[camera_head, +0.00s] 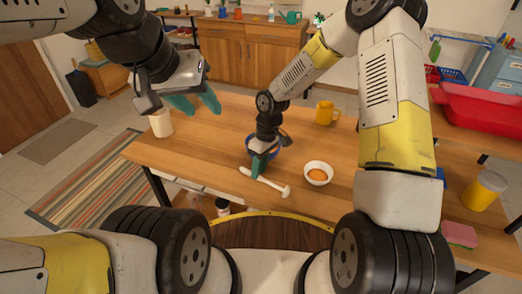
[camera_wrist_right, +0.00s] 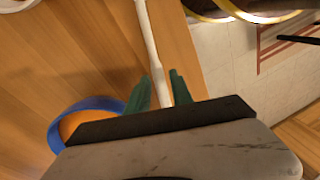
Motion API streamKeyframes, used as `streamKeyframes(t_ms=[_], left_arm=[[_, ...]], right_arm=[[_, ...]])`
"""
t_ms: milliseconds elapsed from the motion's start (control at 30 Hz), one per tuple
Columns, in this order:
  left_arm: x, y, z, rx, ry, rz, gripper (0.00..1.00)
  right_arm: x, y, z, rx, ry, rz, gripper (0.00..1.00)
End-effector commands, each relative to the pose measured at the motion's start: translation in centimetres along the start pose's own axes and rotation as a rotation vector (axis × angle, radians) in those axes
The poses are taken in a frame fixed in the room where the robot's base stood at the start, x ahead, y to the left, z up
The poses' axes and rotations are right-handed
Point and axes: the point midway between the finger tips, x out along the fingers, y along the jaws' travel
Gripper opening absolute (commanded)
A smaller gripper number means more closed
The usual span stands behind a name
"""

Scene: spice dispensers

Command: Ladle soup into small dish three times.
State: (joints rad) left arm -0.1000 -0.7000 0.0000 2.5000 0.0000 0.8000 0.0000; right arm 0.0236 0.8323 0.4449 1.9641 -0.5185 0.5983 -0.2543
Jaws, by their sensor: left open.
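A white ladle or spoon (camera_head: 267,182) lies slanted near the table's front edge, and its pale handle (camera_wrist_right: 150,45) shows in the right wrist view. My right gripper (camera_head: 256,168) points down over the handle. In the right wrist view its green fingertips (camera_wrist_right: 161,78) stand on either side of the handle; whether they press on it I cannot tell. A blue-rimmed bowl (camera_head: 279,144) with orange contents stands just behind, partly hidden by the gripper. A small white dish (camera_head: 318,164) with some orange soup stands to the right. My left gripper (camera_head: 198,103) is open and empty above the table's left side.
A cream cup (camera_head: 161,124) stands at the table's left, a yellow mug (camera_head: 325,113) at the back. A red bin (camera_head: 485,112), a yellow-bodied jar (camera_head: 484,191) and a pink sponge (camera_head: 459,235) are at the right. The table's middle left is clear.

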Motion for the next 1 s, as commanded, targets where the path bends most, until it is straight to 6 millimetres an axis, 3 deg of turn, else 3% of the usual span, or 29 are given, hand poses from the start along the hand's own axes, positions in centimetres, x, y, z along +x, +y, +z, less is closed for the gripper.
streamKeyframes(t_ms=[67, 433, 800, 1000], left_arm=[[0.0, 0.0, 0.0, 0.0, 0.0, 0.0, 0.42], [0.0, 0.0, 0.0, 0.0, 0.0, 0.0, 0.42], [0.0, 0.0, 0.0, 0.0, 0.0, 0.0, 0.42], [0.0, 0.0, 0.0, 0.0, 0.0, 0.0, 0.42]], right_arm=[[0.0, 0.0, 0.0, 0.0, 0.0, 0.0, 0.43], [-0.5, 0.1, 0.0, 0.0, 0.0, 0.001, 0.43], [-6.4, 0.1, 0.0, 0.001, 0.002, 0.002, 0.43], [-7.7, 0.0, 0.0, 0.0, 0.0, 0.0, 0.43]])
